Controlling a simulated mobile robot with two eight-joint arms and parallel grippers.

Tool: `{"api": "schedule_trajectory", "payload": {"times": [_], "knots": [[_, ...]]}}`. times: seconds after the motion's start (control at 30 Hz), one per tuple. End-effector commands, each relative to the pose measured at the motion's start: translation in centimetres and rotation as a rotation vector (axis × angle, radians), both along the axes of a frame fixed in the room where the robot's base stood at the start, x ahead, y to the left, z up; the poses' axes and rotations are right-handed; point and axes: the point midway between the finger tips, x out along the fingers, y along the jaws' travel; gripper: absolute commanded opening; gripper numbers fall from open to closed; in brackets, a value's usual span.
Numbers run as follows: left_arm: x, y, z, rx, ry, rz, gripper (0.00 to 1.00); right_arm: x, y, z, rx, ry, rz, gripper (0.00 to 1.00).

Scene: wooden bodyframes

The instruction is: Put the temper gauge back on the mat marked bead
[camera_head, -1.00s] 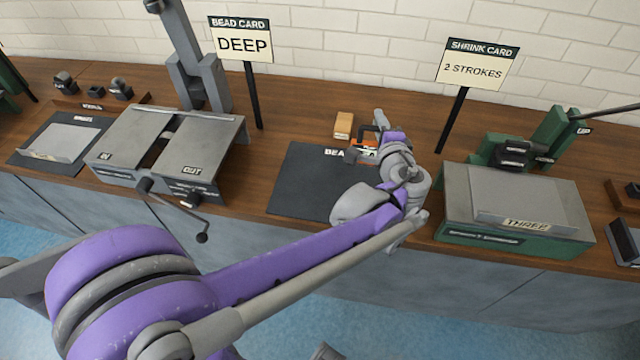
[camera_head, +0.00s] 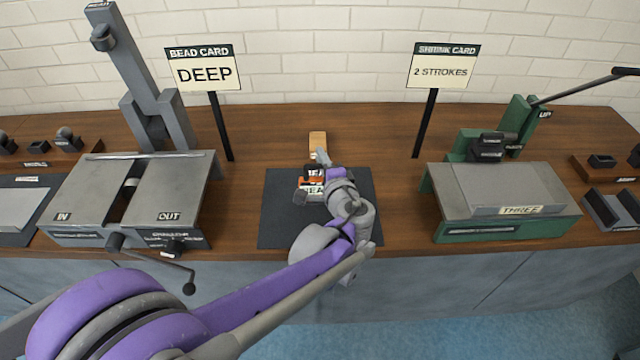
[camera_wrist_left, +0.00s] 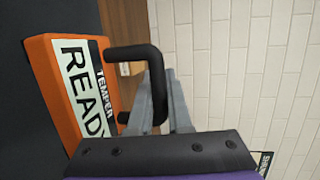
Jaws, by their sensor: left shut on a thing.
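The temper gauge (camera_head: 311,181) is an orange block with a white label and a black handle. In the left wrist view its label reads TEMPER READY (camera_wrist_left: 78,92). My left gripper (camera_head: 322,158) is shut on the black handle, which shows between the fingers in the left wrist view (camera_wrist_left: 158,100). My right gripper is not in view.
A wooden block (camera_head: 317,141) stands behind the mat. The BEAD CARD sign (camera_head: 203,74) is behind left. A grey machine with a crank (camera_head: 130,195) is left, and a green-and-grey machine (camera_head: 500,190) is right. Bare bench lies on both sides of the mat.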

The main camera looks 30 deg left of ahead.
Motion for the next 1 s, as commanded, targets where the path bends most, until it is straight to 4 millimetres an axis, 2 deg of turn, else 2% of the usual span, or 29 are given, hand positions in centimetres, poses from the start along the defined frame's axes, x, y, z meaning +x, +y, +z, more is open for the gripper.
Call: {"api": "schedule_trajectory", "payload": {"times": [0.03, 0.23, 0.43, 0.8, 0.83, 0.97, 1.0], "knots": [[0.0, 0.0, -0.9, 0.001, 0.001, 0.000, 0.00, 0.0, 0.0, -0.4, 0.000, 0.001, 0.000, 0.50], [0.0, 0.0, -2.3, 0.001, 0.001, 0.000, 0.00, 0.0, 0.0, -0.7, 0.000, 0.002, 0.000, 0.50], [0.0, 0.0, -5.1, 0.001, 0.001, 0.000, 0.00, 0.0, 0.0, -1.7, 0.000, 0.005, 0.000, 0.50], [0.0, 0.0, -5.6, 0.000, 0.000, 0.000, 0.00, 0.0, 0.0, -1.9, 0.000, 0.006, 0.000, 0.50], [0.0, 0.0, -5.6, 0.000, 0.000, 0.000, 0.20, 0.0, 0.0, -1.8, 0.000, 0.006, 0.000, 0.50], [0.0, 0.0, -5.5, 0.000, 0.000, 0.000, 0.44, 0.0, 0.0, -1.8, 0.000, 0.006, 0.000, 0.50], [0.0, 0.0, -5.5, 0.000, 0.000, 0.000, 0.47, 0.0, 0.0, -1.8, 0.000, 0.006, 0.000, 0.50]]}}
